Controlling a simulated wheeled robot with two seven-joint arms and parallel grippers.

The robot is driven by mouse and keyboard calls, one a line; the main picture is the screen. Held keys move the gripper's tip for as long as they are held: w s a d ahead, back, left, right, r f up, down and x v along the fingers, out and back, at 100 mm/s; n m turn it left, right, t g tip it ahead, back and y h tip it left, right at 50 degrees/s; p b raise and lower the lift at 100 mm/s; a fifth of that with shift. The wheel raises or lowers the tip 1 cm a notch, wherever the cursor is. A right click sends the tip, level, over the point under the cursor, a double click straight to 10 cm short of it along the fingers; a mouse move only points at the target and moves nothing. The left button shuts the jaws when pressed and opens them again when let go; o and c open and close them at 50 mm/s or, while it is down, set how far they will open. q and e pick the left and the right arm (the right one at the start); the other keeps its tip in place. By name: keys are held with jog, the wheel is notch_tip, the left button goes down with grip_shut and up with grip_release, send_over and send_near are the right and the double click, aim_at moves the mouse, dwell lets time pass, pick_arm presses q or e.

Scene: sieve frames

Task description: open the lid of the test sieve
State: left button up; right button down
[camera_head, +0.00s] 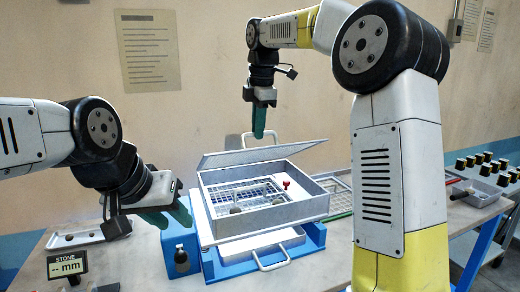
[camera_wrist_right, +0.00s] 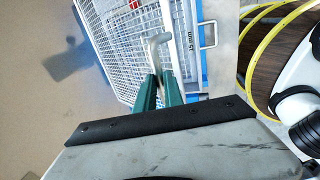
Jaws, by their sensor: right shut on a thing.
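The test sieve (camera_head: 265,218) is a grey box on a blue stand. Its lid (camera_head: 235,157) is tilted partly up above the box, leaving a gap through which a mesh and several stones (camera_head: 236,208) show. My right gripper (camera_head: 258,136) is at the lid's raised edge, by a metal handle (camera_head: 290,133). In the right wrist view its green fingers (camera_wrist_right: 158,88) are closed on a grey handle (camera_wrist_right: 156,45); the exact contact is partly hidden. My left gripper (camera_head: 169,216) has its green fingers apart, empty, left of the sieve.
A white tray (camera_head: 290,236) with a front handle sits under the sieve. A "STONE mm" display (camera_head: 68,266) and a small tray (camera_head: 75,240) stand at the left. Spare sieve frames (camera_head: 342,196) lie right of the box. A side table holds several black-yellow pieces (camera_head: 480,158).

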jog(key=shift+w+a+r, duration=0.35)
jog(key=shift+w+r, duration=0.4)
jog(key=shift+w, duration=0.15)
jog(key=shift+w+a+r, duration=0.3)
jog(key=shift+w+r, duration=0.4)
jog(key=shift+w, duration=0.15)
jog(key=c, duration=1.5)
grip_release()
jog(key=shift+w, duration=0.1)
jog(key=shift+o, duration=0.2)
jog(key=shift+r, duration=0.1)
jog(key=v, duration=0.7)
jog(key=shift+r, duration=0.3)
